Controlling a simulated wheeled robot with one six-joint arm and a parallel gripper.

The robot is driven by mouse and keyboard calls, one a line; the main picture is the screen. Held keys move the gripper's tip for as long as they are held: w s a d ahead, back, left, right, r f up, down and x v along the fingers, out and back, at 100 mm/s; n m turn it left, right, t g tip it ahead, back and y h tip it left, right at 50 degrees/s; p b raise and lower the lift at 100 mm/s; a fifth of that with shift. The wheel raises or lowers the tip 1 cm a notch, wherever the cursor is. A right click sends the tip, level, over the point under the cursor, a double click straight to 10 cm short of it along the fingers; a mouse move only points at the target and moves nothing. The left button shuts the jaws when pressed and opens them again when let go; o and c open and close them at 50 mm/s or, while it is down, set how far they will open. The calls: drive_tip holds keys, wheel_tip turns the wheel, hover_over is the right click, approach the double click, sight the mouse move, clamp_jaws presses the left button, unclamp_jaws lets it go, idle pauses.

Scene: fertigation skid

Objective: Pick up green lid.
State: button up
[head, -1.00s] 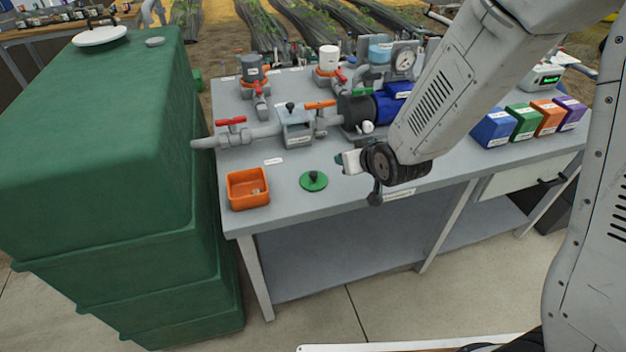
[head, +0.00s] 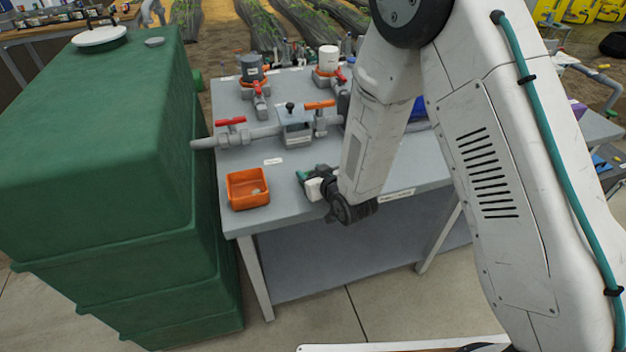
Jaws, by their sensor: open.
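The green lid, a flat round disc with a dark knob in the earlier frame, is now hidden or almost hidden behind my gripper (head: 308,180). My gripper is at the lid's spot on the front left of the grey bench (head: 285,210), right of the orange tray. A small green patch shows at the gripper's tip; I cannot tell whether it is a fingertip or the lid's edge. The jaws are open. Whether they touch the lid cannot be seen.
An orange tray (head: 234,203) with a small item in it stands close left of my gripper. Behind are grey pipes, a valve with a red handle (head: 230,121) and a grey filter block (head: 295,132). A large green tank (head: 100,160) stands left of the bench.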

drive_tip(key=shift+w+a+f, duration=0.2)
drive_tip(key=shift+w+a, duration=0.1)
drive_tip(key=shift+w, duration=0.2)
clamp_jaws()
